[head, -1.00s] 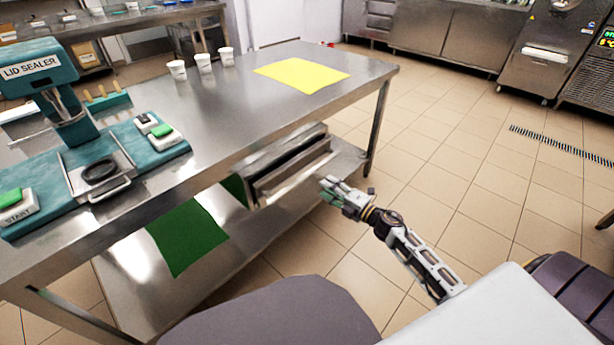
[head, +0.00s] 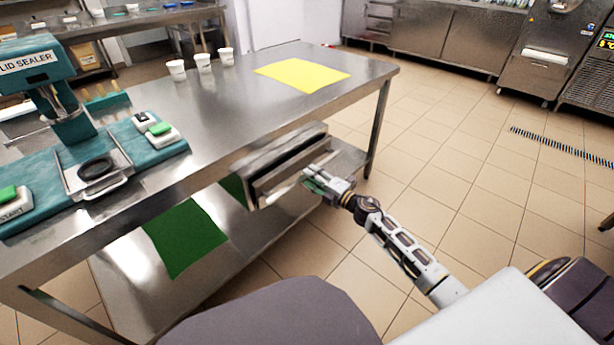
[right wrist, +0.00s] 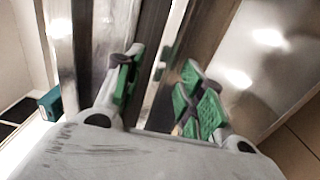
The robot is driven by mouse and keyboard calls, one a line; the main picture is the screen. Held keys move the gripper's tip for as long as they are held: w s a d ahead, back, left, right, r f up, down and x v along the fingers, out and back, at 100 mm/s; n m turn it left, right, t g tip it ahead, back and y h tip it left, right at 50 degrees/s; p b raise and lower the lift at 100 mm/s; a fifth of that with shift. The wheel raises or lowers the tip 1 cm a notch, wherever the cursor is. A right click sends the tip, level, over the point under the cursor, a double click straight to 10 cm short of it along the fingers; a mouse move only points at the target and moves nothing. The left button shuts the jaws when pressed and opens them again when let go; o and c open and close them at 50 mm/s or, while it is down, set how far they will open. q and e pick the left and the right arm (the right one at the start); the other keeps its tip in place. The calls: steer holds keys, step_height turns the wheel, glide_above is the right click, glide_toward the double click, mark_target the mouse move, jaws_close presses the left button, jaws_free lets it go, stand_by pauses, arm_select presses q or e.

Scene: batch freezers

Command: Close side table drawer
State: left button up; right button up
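The steel side table (head: 230,110) has a drawer (head: 285,170) slung under its top. The drawer stands partly open, with a dark gap between its front panel and the table side. My right gripper (head: 312,183) is at the right end of the drawer front, touching it or very close. In the right wrist view its two green-padded fingers (right wrist: 160,85) are apart, with steel surfaces of the drawer beyond and between them. Whether they touch the metal cannot be told. My left gripper is out of view.
A lid sealer (head: 50,90), several white cups and a yellow sheet (head: 302,75) are on the tabletop. A green sheet (head: 187,238) lies on the lower shelf. The tiled floor (head: 450,180) right of the table is clear.

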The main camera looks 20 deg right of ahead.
steer(key=shift+x, duration=1.35)
steer(key=shift+c, duration=0.3)
jaws_close()
